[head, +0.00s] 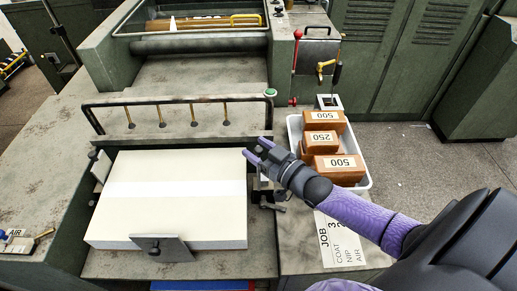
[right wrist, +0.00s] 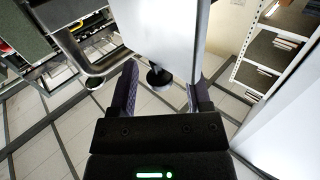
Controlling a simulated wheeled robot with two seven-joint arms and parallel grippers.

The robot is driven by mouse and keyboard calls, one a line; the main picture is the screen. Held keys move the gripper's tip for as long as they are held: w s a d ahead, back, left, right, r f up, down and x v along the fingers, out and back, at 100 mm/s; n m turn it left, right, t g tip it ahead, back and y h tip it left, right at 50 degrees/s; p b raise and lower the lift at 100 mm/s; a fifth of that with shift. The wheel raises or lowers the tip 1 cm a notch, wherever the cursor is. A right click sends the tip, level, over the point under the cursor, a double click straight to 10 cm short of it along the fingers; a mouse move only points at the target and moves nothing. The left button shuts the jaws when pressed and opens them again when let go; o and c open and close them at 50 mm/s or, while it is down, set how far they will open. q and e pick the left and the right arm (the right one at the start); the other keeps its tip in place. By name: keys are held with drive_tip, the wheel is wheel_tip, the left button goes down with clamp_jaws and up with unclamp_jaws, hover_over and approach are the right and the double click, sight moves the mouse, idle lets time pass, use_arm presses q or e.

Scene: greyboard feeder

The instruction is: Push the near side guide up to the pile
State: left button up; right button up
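The pile (head: 215,205) is a thick stack of pale sheets on the feeder board. The near side guide (head: 172,249), a small grey plate with a dark knob, stands at the pile's front edge; I cannot tell whether it touches. My right gripper (head: 256,148) is at the pile's far right corner, fingers apart, away from that guide. In the right wrist view, its purple fingers (right wrist: 163,88) are spread, with a dark knob (right wrist: 158,78) and a pale plate (right wrist: 165,30) showing between and beyond them. I cannot tell which part this is. My left gripper is not in view.
Another plate with a knob (head: 98,163) stands at the pile's left. A dark rail (head: 180,101) crosses behind the pile. A white tray (head: 364,181) with brown blocks (head: 338,168) stands right, above a job card (head: 338,242). Dark fittings (head: 263,193) sit right of the pile.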

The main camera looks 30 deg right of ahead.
clamp_jaws()
